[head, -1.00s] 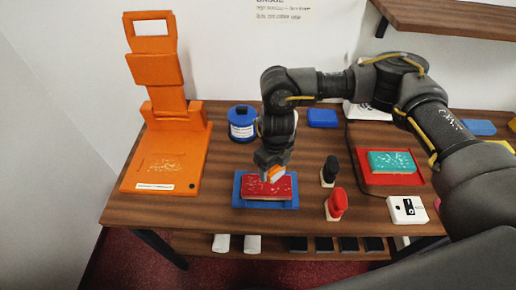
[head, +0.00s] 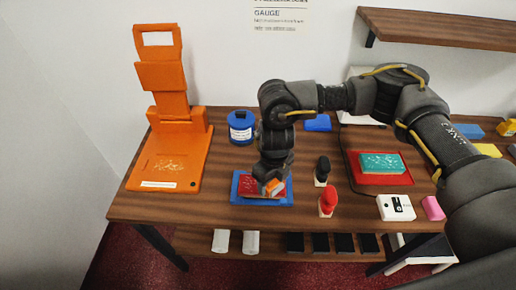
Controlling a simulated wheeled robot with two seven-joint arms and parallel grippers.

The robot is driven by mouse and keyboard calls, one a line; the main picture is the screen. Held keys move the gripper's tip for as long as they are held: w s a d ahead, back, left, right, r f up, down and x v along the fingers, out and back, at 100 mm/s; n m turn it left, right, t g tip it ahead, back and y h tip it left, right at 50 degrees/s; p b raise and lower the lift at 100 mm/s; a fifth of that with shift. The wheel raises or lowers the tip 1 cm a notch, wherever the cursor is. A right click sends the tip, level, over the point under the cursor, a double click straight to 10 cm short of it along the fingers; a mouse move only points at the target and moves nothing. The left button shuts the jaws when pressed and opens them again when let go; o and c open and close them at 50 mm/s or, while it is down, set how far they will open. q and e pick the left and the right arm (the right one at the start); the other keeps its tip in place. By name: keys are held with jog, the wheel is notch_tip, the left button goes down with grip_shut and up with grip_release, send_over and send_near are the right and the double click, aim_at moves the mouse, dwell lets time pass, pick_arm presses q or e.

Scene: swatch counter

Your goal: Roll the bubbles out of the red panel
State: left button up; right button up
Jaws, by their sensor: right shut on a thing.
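The red panel (head: 250,188) lies on a blue mat or tray (head: 240,201) near the front of the counter. Pale marks show on its red face; they are too small to tell apart as bubbles. My right gripper (head: 272,182) comes down over the panel and is shut on a small orange and white tool (head: 274,187). The tool is at or just above the panel; I cannot tell if it touches. The gripper and tool hide much of the panel's middle and right. My left gripper is out of view.
A teal panel (head: 382,163) lies on a red tray (head: 398,180) to the right. Black (head: 322,170) and red-handled (head: 328,201) stamps stand between. A white box (head: 396,207), a blue tin (head: 241,127) and an orange press (head: 165,155) stand around. Bare wood lies front left.

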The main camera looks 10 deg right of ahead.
jog(key=shift+w+a+r+p, duration=0.15)
jog(key=shift+r+p, duration=0.4)
jog(key=shift+r, duration=0.3)
jog(key=shift+r+p, duration=1.3)
jog(key=shift+r, duration=0.55)
jog(key=shift+d, duration=0.2)
jog(key=n, duration=0.2)
jog(key=d, duration=0.1)
jog(key=shift+s+r+n+b, duration=0.2)
jog(key=shift+s+n+b, duration=0.05)
jog(key=shift+n+b, duration=0.15)
jog(key=s+d+r+n+b, duration=0.1)
jog(key=s+d+r+n, duration=0.1)
jog(key=n, duration=1.1)
jog(key=s+d+r+n+b, duration=0.2)
jog(key=s+d+n, duration=0.3)
jog(key=n, duration=0.8)
jog(key=d, duration=0.2)
jog(key=shift+d+r+n, duration=0.2)
jog(key=shift+d+n, duration=0.1)
jog(key=shift+n, duration=0.1)
jog(key=shift+a, duration=0.1)
